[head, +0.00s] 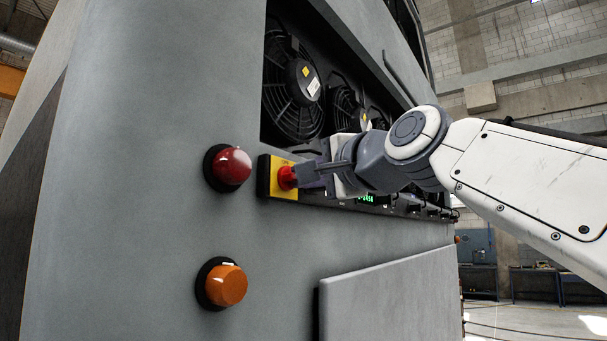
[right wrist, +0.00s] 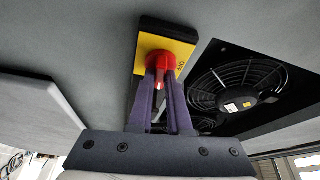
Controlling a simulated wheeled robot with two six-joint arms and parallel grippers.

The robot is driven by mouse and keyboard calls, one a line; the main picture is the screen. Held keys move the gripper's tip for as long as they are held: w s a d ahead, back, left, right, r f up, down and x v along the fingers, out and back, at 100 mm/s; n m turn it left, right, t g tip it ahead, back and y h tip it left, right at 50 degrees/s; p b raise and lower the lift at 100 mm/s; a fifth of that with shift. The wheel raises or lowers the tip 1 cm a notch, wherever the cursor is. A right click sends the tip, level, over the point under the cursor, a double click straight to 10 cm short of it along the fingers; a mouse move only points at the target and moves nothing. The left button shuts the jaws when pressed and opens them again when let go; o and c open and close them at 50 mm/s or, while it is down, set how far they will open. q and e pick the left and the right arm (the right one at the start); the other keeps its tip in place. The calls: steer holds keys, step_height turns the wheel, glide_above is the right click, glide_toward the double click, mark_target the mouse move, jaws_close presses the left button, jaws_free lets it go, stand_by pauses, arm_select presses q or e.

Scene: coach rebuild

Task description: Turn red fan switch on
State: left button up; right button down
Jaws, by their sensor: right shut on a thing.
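The red fan switch (head: 287,178) is a red rotary knob on a yellow plate (head: 277,190) with a black housing, on the grey coach body beside the fan opening. My right gripper (head: 299,177) reaches in from the right and is shut on the red knob. In the right wrist view the two purple fingers of the right gripper (right wrist: 160,85) close around the handle of the red switch (right wrist: 158,62). The yellow plate (right wrist: 168,53) shows behind it. The fingers partly hide the handle, so its exact angle is hard to tell. My left gripper is not in view.
Several black fans (head: 292,84) sit in the recess above the switch. A red lamp (head: 230,166) and an orange lamp (head: 226,285) stick out to the left. A panel with a green display (head: 366,198) lies behind my wrist. A grey hatch panel (head: 388,300) stands out below.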

steer(key=shift+r+m+h, duration=0.15)
steer(key=shift+m+h, duration=0.15)
steer(key=shift+m, duration=0.6)
steer(key=shift+g, duration=0.3)
steer(key=c, duration=0.9)
jaws_free()
steer(key=shift+o, duration=0.2)
steer(key=b+v, duration=0.4)
steer(key=v, duration=0.6)
steer(key=shift+s, duration=0.2)
steer(key=shift+d, duration=0.15)
